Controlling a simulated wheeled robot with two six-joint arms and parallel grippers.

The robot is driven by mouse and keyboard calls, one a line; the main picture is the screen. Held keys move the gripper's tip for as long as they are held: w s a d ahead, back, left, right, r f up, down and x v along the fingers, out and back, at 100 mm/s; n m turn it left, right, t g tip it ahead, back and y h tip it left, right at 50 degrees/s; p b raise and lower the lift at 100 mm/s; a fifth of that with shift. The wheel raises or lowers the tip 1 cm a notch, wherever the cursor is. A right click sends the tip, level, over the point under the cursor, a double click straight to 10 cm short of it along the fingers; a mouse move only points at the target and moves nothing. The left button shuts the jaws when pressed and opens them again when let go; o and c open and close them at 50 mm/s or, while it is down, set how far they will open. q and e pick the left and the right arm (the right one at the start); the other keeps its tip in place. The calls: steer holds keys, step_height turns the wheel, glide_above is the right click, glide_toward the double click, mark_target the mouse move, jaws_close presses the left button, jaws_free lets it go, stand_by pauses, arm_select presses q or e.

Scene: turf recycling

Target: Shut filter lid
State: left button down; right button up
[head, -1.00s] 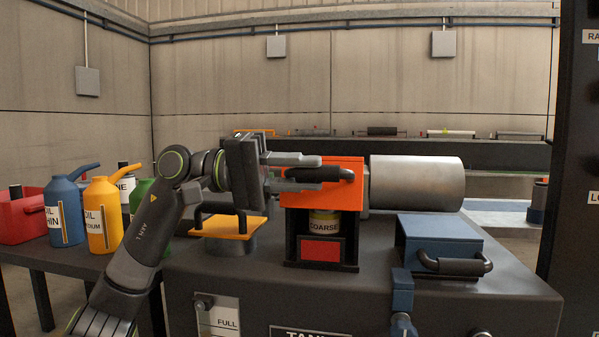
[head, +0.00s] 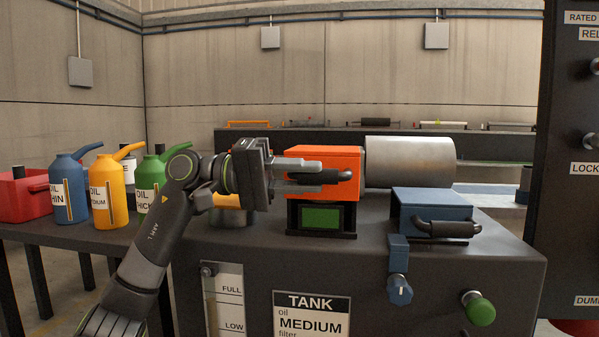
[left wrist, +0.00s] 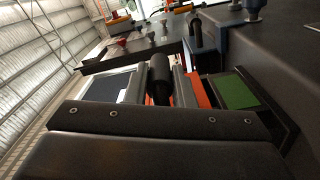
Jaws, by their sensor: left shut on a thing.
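The orange filter lid (head: 335,160) sits low on its black housing (head: 347,221). The small panel (head: 320,218) on the housing front is green, and no filter shows between lid and housing. My left gripper (head: 318,171) reaches in from the left and is shut on the lid's black handle (head: 345,175). In the left wrist view the handle (left wrist: 159,78) lies between the two fingers, with the green panel (left wrist: 237,92) beside them. My right gripper is not in view.
A blue box lid (head: 432,207) with a black handle and a grey cylinder (head: 410,162) stand to the right on the tank. Oil cans in blue (head: 68,190), yellow (head: 108,190) and green (head: 150,175) stand on the left table. A labelled dark panel (head: 570,130) rises at far right.

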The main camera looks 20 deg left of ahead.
arm_select(q)
steer(key=shift+f, duration=0.1)
steer(key=c, duration=1.5)
jaws_free()
steer(key=shift+w, duration=0.1)
steer(key=shift+c, duration=0.2)
steer(key=o, duration=0.3)
steer(key=shift+w+a, duration=0.1)
steer(key=v, duration=1.7)
steer(key=shift+a+p, duration=0.15)
steer(key=shift+p, duration=0.15)
steer(key=shift+s+f, duration=0.1)
steer(key=shift+s, duration=0.1)
